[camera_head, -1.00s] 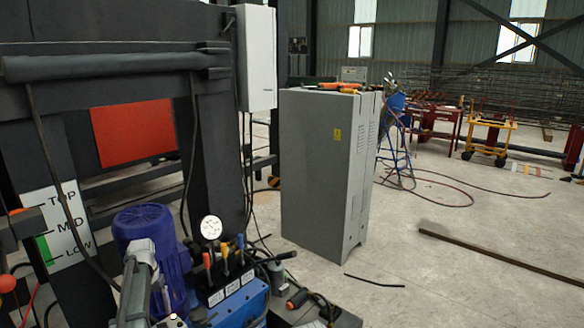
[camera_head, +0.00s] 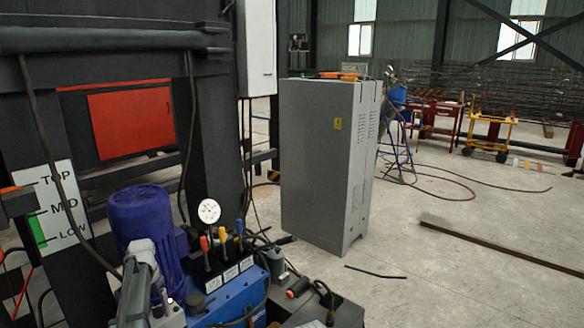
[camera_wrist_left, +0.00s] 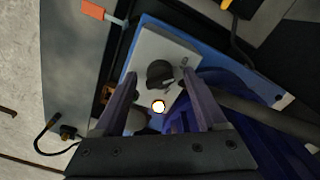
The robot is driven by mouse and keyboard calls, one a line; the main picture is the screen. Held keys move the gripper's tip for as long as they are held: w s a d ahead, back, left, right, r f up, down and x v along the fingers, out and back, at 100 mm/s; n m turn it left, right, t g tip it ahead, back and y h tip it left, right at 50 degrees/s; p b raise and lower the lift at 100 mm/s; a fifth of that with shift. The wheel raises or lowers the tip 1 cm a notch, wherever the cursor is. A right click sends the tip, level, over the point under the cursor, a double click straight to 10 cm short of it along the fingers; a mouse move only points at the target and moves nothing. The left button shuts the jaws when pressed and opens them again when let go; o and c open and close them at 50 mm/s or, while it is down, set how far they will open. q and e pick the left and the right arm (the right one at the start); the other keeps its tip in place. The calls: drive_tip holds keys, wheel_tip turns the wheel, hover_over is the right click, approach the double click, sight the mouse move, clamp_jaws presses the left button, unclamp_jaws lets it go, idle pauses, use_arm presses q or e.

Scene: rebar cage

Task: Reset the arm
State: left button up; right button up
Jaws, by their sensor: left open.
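My left gripper (camera_head: 160,302) shows partly at the lower left in the head view, beside the purple-blue motor (camera_head: 142,228). In the left wrist view its two fingers (camera_wrist_left: 158,84) are spread apart with nothing held between them. A dark round knob (camera_wrist_left: 160,73) on a light plate (camera_wrist_left: 150,45) lies beyond and between the fingertips. I cannot tell whether the fingers touch it. A small bright spot shows just below the knob. My right gripper is not in view.
The blue hydraulic unit (camera_head: 232,298) has coloured levers and a round gauge (camera_head: 209,211) close to my arm. The dark press frame (camera_head: 205,130) stands behind. A grey cabinet (camera_head: 318,160) stands in the middle. Open floor (camera_head: 480,265) lies to the right, with a long bar.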

use_arm(q)
drive_tip(key=m, duration=1.1)
drive_tip(key=shift+m, duration=1.6)
